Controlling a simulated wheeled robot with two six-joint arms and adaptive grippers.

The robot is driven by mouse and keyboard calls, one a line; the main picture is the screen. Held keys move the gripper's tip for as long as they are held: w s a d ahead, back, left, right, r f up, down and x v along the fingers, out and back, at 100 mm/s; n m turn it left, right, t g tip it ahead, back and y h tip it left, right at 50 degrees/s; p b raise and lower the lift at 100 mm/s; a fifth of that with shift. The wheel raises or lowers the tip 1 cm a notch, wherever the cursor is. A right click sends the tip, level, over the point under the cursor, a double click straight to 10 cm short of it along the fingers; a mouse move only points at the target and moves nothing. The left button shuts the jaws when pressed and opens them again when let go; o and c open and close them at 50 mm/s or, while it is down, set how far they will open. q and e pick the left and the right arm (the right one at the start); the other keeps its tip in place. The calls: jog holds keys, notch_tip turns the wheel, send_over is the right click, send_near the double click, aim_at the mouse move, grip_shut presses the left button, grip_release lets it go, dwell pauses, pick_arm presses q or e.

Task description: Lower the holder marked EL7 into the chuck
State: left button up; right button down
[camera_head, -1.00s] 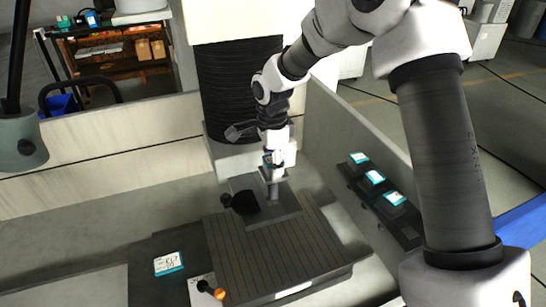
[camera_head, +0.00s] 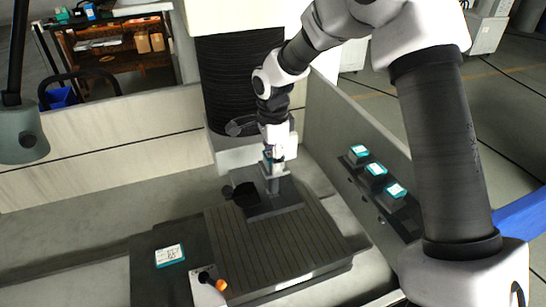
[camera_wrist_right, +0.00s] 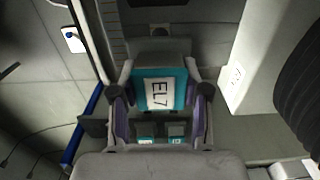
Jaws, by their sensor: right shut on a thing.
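The holder marked EL7 (camera_wrist_right: 160,88) has a teal top with a white label, seen face-on in the right wrist view. My right gripper (camera_head: 273,157) is shut on it, with one finger on each side. The chuck is a grey post on a dark plate on the slotted table. The fingers and holder hide the seat, so I cannot tell whether the holder touches it. My left gripper is not in view.
Several dark holders with teal labels (camera_head: 375,169) stand on a rack along the right wall. A teal-edged card (camera_head: 169,255) lies on a dark block at front left, near an orange-tipped lever (camera_head: 220,285). A black round part (camera_head: 246,195) is left of the chuck. The slotted table (camera_head: 275,250) is clear in front.

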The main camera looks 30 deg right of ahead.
aim_at(273, 180)
jog(key=shift+f, duration=0.15)
jog(key=shift+f+b, duration=0.45)
jog(key=shift+f, duration=0.35)
dwell(0.3)
jog(key=shift+f+b, duration=0.75)
jog(key=shift+f, duration=0.6)
jog(key=shift+f, duration=0.15)
jog(key=shift+f+b, duration=0.9)
jog(key=shift+f, duration=0.4)
jog(key=shift+f, duration=0.1)
